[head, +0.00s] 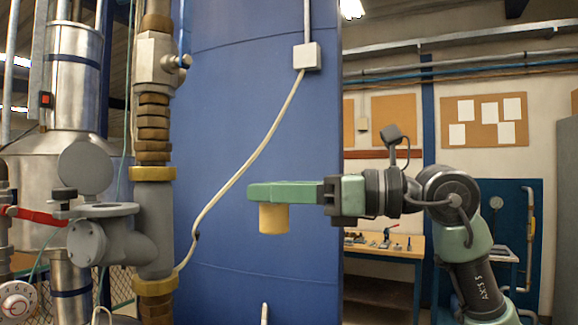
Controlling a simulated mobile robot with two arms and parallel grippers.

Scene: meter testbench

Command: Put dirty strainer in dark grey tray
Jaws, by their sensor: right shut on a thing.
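My right gripper (258,191) reaches in from the right at mid-height, its green fingers level and pointing left. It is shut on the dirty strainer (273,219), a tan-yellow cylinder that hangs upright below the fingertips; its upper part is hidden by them. Gripper and strainer are in front of the blue tank, to the right of the grey pipe fitting and apart from it. I see no dark grey tray in this view. My left gripper is not in view.
A grey pipe fitting (154,225) with a side branch and brass-coloured collars stands at the left. The blue tank (225,120) fills the middle, with a white cable running down it. A workbench (400,243) with small tools stands at the back right.

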